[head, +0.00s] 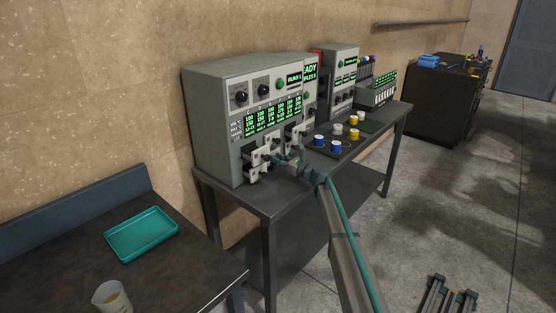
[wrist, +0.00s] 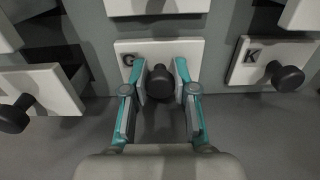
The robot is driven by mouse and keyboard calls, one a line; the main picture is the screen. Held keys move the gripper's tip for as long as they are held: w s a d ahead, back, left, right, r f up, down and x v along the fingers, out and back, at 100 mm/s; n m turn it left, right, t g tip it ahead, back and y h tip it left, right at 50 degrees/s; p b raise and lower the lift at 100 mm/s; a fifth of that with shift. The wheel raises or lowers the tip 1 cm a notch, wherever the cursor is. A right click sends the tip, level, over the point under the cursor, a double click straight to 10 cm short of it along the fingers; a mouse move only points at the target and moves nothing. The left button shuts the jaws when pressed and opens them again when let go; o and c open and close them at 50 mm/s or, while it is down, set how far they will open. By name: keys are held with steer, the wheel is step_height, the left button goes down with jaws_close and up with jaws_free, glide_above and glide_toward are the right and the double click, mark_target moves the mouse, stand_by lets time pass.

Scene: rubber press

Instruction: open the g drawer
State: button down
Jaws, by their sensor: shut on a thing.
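The G drawer (wrist: 190,49) shows in the wrist view as a white front marked with a black G and a round black knob (wrist: 159,82). My gripper (wrist: 160,92) is shut on this knob, one teal finger on each side of it. The drawer front looks close to the grey machine face; I cannot tell how far out it stands. In the head view my gripper (head: 275,160) is at the lower drawers of the grey machine (head: 215,117), and the G drawer is hard to make out there behind it.
The K drawer (wrist: 270,62) is to the right in the wrist view. Another drawer (wrist: 42,90) at the left stands out from the machine. A tray of blue, white and yellow spools (head: 340,147) sits right of my arm. A teal tray (head: 141,234) and a cup (head: 112,298) are on the near table.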

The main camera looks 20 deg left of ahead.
steer(key=v, duration=0.4)
steer(key=c, duration=0.9)
jaws_free()
steer(key=v, duration=1.2)
